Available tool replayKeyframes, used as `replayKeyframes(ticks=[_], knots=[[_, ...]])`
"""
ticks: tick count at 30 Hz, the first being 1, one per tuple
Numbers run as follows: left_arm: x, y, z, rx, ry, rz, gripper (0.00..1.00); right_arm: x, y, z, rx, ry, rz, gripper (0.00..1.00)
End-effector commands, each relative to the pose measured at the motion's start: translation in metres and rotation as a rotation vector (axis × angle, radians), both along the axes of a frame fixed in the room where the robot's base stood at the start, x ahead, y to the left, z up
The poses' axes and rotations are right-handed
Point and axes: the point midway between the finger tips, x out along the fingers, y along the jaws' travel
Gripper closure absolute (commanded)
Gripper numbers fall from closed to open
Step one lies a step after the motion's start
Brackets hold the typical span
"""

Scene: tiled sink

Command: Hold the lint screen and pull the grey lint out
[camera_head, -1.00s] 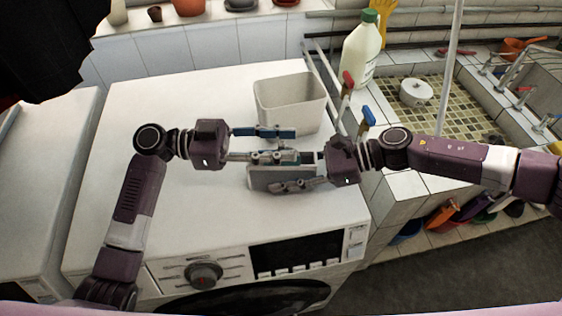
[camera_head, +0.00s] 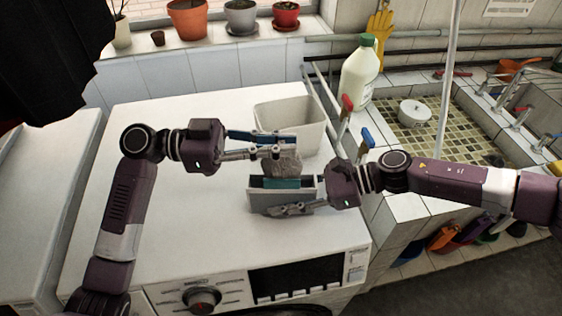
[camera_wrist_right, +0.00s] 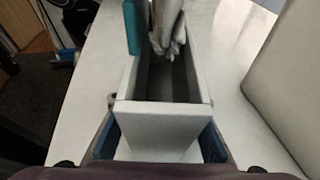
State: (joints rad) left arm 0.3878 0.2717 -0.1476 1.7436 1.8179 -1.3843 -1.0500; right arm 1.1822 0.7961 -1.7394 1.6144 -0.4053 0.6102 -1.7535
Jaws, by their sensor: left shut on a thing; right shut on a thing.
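The lint screen (camera_head: 258,202) is a pale grey, open-topped narrow box standing over the white machine top. My right gripper (camera_head: 290,196) is shut on it from the right, one finger along its near side. In the right wrist view the box's end wall (camera_wrist_right: 160,122) sits between the blue pads, and its slot is open. The grey lint (camera_head: 284,163) is a fuzzy clump just above and behind the screen. My left gripper (camera_head: 268,145) is shut on the clump's top, partly hiding it. A blurred grey shape stands over the slot in the right wrist view.
A pale open bin (camera_head: 305,125) stands close behind the left gripper on the washing machine (camera_head: 140,270). A white bottle (camera_head: 360,75) and red- and blue-handled tools stand right of it, by the tiled sink. The machine's left top is clear.

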Motion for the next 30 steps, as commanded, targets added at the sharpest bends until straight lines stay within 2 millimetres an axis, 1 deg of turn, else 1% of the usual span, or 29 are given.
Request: replayKeyframes(ticks=[1, 6, 9, 12, 15, 18, 26, 27, 30], knots=[[0.000, 0.000, 0.017, 0.001, -0.009, 0.000, 0.96, 0.000, 0.000, 0.001, 0.001, 0.000, 0.000, 0.99], [0.000, 0.000, 0.062, 0.001, -0.008, 0.001, 0.96, 0.000, 0.000, 0.001, 0.001, 0.000, 0.000, 0.99], [0.000, 0.000, 0.083, 0.001, -0.005, 0.001, 0.96, 0.000, 0.000, 0.001, 0.001, 0.000, 0.000, 0.99], [0.000, 0.000, 0.099, 0.001, -0.004, 0.001, 0.96, 0.000, 0.000, 0.001, 0.001, 0.000, 0.000, 0.99], [0.000, 0.000, 0.110, 0.000, -0.002, 0.001, 0.96, 0.000, 0.000, 0.001, 0.001, 0.000, 0.000, 0.99], [0.000, 0.000, 0.115, 0.000, 0.000, 0.001, 0.96, 0.000, 0.000, 0.001, 0.001, 0.000, 0.000, 0.99], [0.000, 0.000, 0.116, 0.000, 0.000, 0.001, 0.96, 0.000, 0.000, 0.001, 0.001, 0.000, 0.000, 0.99], [0.000, 0.000, 0.116, 0.000, 0.001, 0.001, 0.96, 0.000, 0.000, 0.001, 0.001, 0.000, 0.000, 0.68], [0.000, 0.000, 0.116, 0.000, 0.001, 0.001, 0.96, 0.000, 0.000, 0.001, 0.001, 0.000, 0.000, 0.57]])
